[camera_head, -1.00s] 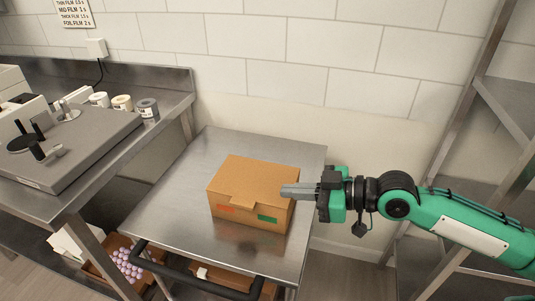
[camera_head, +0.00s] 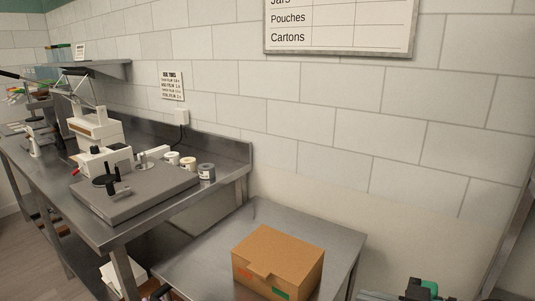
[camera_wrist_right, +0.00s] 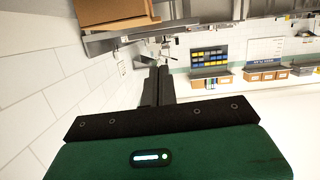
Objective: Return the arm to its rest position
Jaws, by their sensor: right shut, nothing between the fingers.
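My right gripper (camera_head: 372,295) shows at the bottom edge of the head view, to the right of the closed cardboard box, with only its grey fingers and part of its green and black body in frame. In the right wrist view its dark fingers (camera_wrist_right: 158,86) are together with nothing between them.
The cardboard box (camera_head: 279,262) sits on a steel cart (camera_head: 218,243); part of it also shows at the top of the wrist view (camera_wrist_right: 108,12). A steel bench (camera_head: 135,226) at left holds a grey machine (camera_head: 140,198) and several small rolls. A metal frame (camera_head: 514,245) stands at far right.

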